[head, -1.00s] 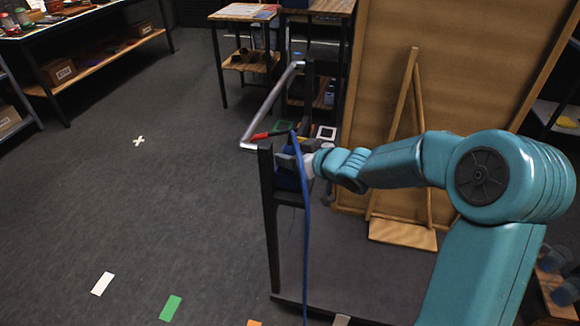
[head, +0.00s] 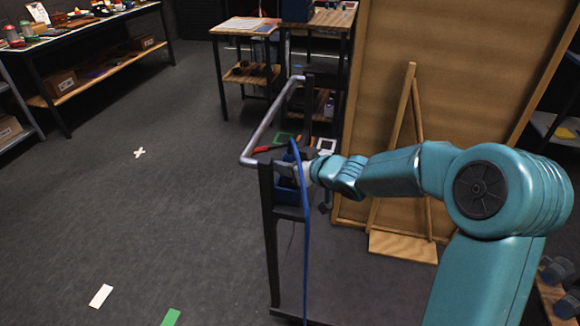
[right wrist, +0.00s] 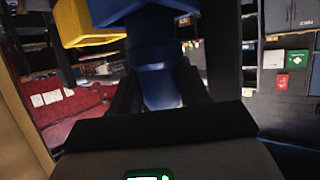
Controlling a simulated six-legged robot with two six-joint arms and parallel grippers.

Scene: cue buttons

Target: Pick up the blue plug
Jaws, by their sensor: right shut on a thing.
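The blue plug (right wrist: 153,55) fills the upper middle of the right wrist view, with a thick body and a round, ribbed neck between my dark fingers. In the head view only part of the blue plug (head: 287,184) shows, behind my fingers at the cart's near corner. A blue cable (head: 306,250) arcs up beside it and hangs down to the bottom edge. My right gripper (head: 293,168) is shut on the plug. Whether the plug touches anything beyond it is hidden. My left gripper is not in view.
The cart has a silver rail (head: 270,122) and dark posts (head: 268,225). A red thing (head: 268,149) lies by the rail. A large brown board (head: 455,70) stands behind my right arm. A yellow thing (right wrist: 88,22) is near the plug. Floor at left is open.

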